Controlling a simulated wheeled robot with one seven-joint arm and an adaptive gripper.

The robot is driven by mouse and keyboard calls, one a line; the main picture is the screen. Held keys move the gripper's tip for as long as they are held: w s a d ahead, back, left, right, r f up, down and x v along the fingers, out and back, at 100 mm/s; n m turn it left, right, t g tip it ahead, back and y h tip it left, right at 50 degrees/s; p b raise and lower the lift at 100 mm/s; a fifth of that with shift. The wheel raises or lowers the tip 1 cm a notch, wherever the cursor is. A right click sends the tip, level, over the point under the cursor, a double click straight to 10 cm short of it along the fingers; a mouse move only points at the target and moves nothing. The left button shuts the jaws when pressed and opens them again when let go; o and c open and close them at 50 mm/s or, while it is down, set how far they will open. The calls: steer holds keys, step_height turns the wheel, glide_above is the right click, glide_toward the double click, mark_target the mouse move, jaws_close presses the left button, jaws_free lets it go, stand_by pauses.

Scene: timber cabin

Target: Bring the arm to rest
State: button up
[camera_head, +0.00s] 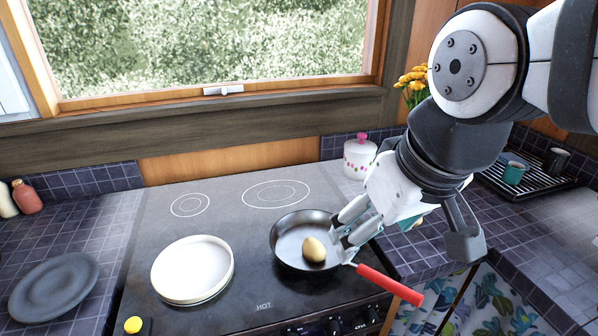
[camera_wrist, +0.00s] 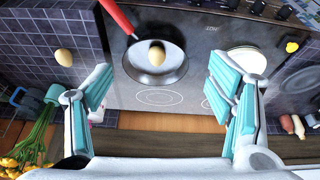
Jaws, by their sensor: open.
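My arm reaches in from the upper right in the head view, and my gripper (camera_head: 345,228) hangs just above the right side of the frying pan. In the wrist view my gripper (camera_wrist: 160,95) has its two fingers wide apart with nothing between the pads. The dark frying pan (camera_head: 285,232) with a red handle (camera_head: 390,284) stands on the stove. A tan, egg-like thing (camera_head: 314,249) lies in the pan. The pan (camera_wrist: 150,72) also shows beyond the fingers in the wrist view.
White plates (camera_head: 193,269) are stacked on the stove's left. A dark plate (camera_head: 53,286) lies on the left counter. A white lidded pot (camera_head: 359,158) stands behind the gripper. A rack (camera_head: 533,180) holds cups at right. Another egg-like thing (camera_wrist: 63,57) lies on the tiled counter.

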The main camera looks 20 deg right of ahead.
steer(key=shift+s+f+m+t, duration=0.1)
steer(key=shift+s+m+t, duration=0.3)
steer(key=shift+s, duration=0.85)
steer(key=shift+w, duration=0.1)
stand_by(0.9)
